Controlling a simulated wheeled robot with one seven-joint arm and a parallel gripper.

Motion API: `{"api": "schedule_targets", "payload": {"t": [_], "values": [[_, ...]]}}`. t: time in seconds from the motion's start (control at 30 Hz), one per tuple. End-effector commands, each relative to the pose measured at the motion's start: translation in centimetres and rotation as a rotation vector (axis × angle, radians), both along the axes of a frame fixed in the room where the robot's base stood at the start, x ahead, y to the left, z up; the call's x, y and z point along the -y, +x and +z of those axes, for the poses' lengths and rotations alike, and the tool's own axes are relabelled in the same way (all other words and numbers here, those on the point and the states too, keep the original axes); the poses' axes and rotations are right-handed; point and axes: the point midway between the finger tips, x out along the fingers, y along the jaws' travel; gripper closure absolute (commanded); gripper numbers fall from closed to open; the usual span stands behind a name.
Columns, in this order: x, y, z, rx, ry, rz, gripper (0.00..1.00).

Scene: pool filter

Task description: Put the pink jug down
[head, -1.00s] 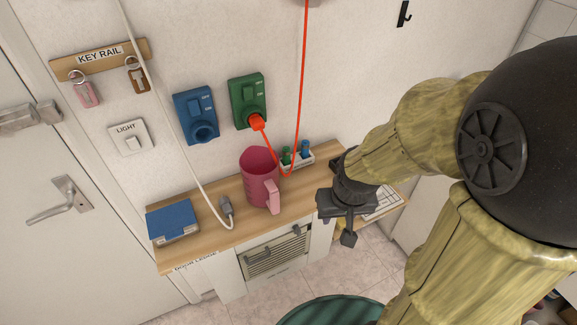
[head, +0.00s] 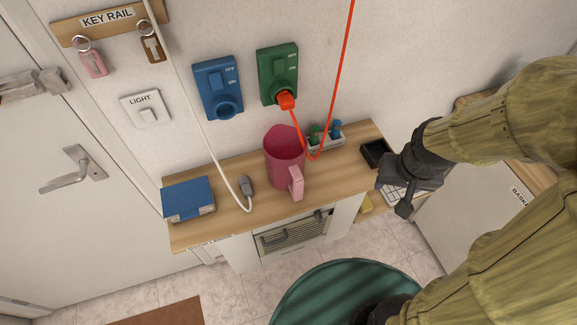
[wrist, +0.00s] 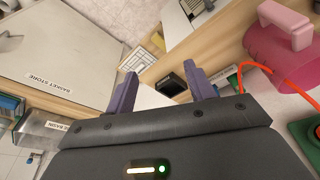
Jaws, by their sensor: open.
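The pink jug (head: 283,160) stands upright on the wooden shelf top (head: 232,225), below the green socket, with its handle toward the front. It also shows in the wrist view (wrist: 275,62) at the upper right. My gripper (head: 392,198) is right of the jug, apart from it, near the right end of the shelf. In the wrist view its two purple-grey fingers (wrist: 162,92) are spread wide with nothing between them.
A red cord (head: 338,95) hangs from its plug in the green socket (head: 278,72) and passes close to the jug. A white cord's grey plug (head: 246,186) and a blue book (head: 188,199) lie left.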

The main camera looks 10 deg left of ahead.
Motion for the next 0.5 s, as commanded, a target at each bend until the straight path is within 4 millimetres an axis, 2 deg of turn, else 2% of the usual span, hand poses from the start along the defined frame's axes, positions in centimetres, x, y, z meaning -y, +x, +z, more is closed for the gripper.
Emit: {"api": "schedule_targets", "payload": {"t": [0.03, 0.17, 0.2, 0.23, 0.4, 0.5], "values": [[-0.4, 0.2, 0.3, 0.002, 0.006, 0.006, 0.36], [-2.5, 1.3, 1.7, 0.018, 0.041, 0.03, 0.11], [-3.8, 1.8, 2.4, 0.026, 0.059, 0.043, 0.03], [-4.8, 2.2, 2.8, 0.033, 0.072, 0.054, 0.0], [-11.5, 4.2, 5.7, 0.079, 0.135, 0.109, 0.0], [-15.3, 4.8, 7.0, 0.104, 0.148, 0.13, 0.0]]}}
